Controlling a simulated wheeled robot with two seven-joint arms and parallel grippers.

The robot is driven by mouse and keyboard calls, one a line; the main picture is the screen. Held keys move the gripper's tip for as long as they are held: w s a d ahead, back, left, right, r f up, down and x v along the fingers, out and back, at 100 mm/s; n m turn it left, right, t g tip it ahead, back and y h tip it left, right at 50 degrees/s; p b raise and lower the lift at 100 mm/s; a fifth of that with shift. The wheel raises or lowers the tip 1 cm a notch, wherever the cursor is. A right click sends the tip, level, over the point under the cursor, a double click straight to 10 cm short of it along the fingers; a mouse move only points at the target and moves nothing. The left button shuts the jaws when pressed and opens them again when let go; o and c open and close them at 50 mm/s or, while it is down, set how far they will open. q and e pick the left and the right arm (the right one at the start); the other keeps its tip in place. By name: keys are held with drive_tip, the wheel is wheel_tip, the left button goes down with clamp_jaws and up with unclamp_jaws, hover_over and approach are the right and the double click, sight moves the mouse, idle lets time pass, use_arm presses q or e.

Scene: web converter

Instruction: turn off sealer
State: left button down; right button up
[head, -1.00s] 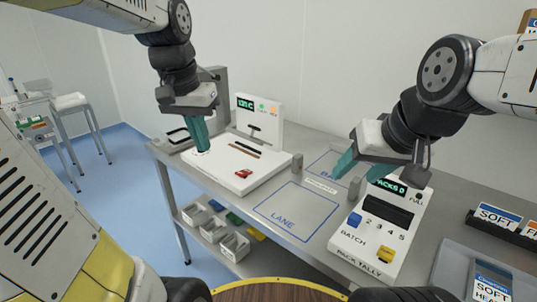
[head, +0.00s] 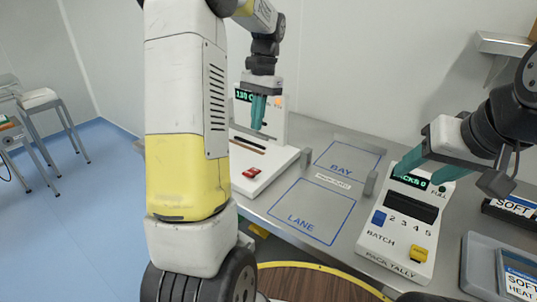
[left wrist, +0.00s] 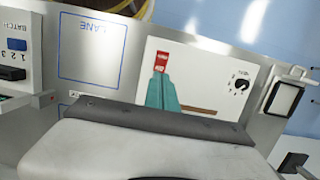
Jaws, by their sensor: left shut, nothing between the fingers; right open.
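The sealer (head: 272,163) is a white machine on the steel table, partly hidden behind my left arm in the head view. Its upright panel has a small green-lit display (head: 243,95). A red rocker switch (head: 252,173) sits at the front of its base; it also shows in the left wrist view (left wrist: 162,61). My left gripper (head: 258,126) is shut and empty, above the sealer base. In the left wrist view its teal fingertips (left wrist: 161,77) point toward the red switch. My right gripper (head: 412,170) is open, above the Pack Tally box (head: 398,255).
A dark knob (left wrist: 241,86) and a brown strip (left wrist: 197,109) are on the sealer base. Blue outlines mark LANE (head: 312,210) and BAY (head: 348,158), both clear. A grey tray (head: 478,262) and labelled packs stand at the right.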

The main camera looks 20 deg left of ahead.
sight(250, 174)
use_arm(q)
drive_tip(key=shift+f, duration=0.1)
drive_tip(key=x, duration=1.4)
drive_tip(key=shift+s, duration=0.1)
